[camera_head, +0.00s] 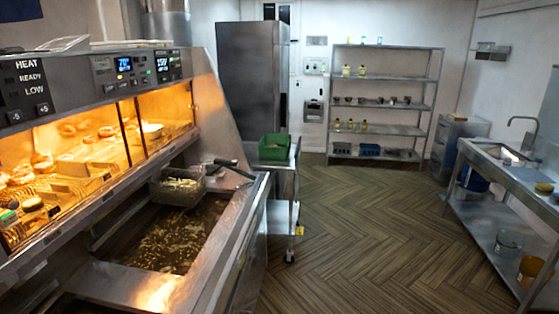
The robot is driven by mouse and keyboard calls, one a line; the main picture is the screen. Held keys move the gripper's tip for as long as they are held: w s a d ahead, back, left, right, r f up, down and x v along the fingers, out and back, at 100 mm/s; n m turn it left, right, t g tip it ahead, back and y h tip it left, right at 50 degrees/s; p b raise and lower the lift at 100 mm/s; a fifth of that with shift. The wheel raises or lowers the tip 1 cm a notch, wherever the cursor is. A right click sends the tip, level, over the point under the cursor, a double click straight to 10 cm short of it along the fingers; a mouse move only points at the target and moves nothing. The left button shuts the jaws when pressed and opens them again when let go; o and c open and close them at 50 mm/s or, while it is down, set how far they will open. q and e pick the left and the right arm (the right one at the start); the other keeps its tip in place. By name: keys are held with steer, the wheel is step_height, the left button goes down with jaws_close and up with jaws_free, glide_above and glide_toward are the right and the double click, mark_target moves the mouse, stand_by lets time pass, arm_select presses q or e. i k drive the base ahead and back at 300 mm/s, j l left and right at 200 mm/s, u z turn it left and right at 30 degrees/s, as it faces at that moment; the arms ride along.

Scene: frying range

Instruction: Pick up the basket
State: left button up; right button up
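A wire fry basket (177,190) with pale food pieces inside is at the far end of the fryer. It sits over the far edge of the fryer vat (165,240), which holds dark oil with many bits in it. A dark handle (224,163) extends from the basket toward the right. I cannot tell exactly how the basket is supported. Neither of my grippers is in view.
A lit food warmer (70,160) runs along the left. A green bin (273,147) stands on a metal cart beyond the fryer. A shelf rack (385,105) is at the back and a sink counter (510,170) at the right. The floor between (370,230) is clear.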

mark_target(193, 179)
steer(key=i+l, duration=0.25)
steer(key=i, duration=0.25)
steer(key=i+l+z, duration=0.1)
steer(key=i, duration=0.4)
steer(key=i+l, duration=0.3)
steer(key=i, duration=0.2)
steer(key=i+l+z, duration=0.1)
steer(key=i, duration=0.35)
steer(key=i+l+u, duration=0.1)
steer(key=i+u, duration=0.15)
steer(key=u, duration=0.2)
steer(key=i+l+u, duration=0.15)
steer(key=u, duration=0.25)
steer(key=i+l+u, duration=0.25)
steer(key=u, duration=0.2)
steer(key=i+l+u, duration=0.15)
steer(key=u, duration=0.3)
steer(key=i+l+u, duration=0.1)
steer(key=l+u, duration=0.75)
steer(key=i+l+u, duration=0.8)
steer(key=k+j, duration=0.05)
steer(key=j, duration=0.05)
